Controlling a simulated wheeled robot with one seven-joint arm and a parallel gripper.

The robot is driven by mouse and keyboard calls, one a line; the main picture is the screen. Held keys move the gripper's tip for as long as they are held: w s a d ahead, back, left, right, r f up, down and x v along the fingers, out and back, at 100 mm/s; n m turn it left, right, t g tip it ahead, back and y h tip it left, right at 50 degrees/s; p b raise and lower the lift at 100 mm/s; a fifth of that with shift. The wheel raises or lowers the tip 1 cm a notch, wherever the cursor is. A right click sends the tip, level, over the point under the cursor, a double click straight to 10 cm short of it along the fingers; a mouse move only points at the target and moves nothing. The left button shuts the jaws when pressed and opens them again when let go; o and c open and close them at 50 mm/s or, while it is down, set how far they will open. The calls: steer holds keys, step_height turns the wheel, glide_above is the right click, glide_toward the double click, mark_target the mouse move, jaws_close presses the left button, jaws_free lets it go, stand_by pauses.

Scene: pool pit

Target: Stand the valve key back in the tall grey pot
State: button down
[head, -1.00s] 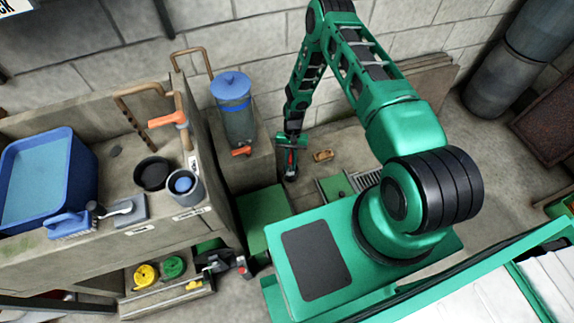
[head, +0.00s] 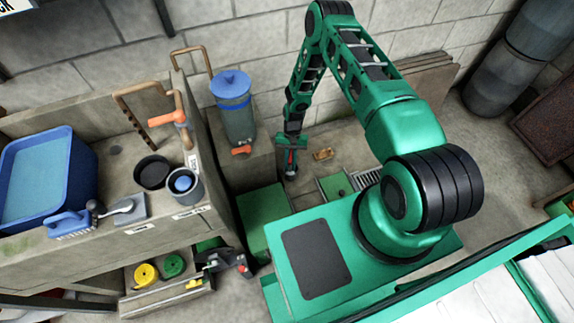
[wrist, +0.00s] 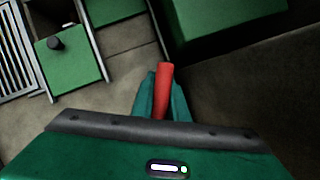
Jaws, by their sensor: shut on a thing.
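My gripper (head: 291,148) points down in front of the back wall, right of the bench. It is shut on a red rod, which I take to be the valve key (wrist: 164,80); its red part (head: 291,160) shows small between the fingers in the head view. A dark round end shows below it; whether it touches the floor I cannot tell. The rest of the key is hidden. A grey pot (head: 194,193) with blue inside stands at the bench's front right corner, left of my gripper. A wider black pot (head: 152,172) stands beside it.
A blue-lidded canister (head: 236,112) stands between bench and gripper. A drawer below (head: 167,291) is open. A small brownish object (head: 322,154) lies right of my gripper.

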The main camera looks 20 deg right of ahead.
mark_target(291, 159)
steer(key=shift+f, duration=0.4)
steer(key=c, duration=1.7)
jaws_free()
steer(key=shift+o, duration=0.2)
steer(key=shift+r, duration=4)
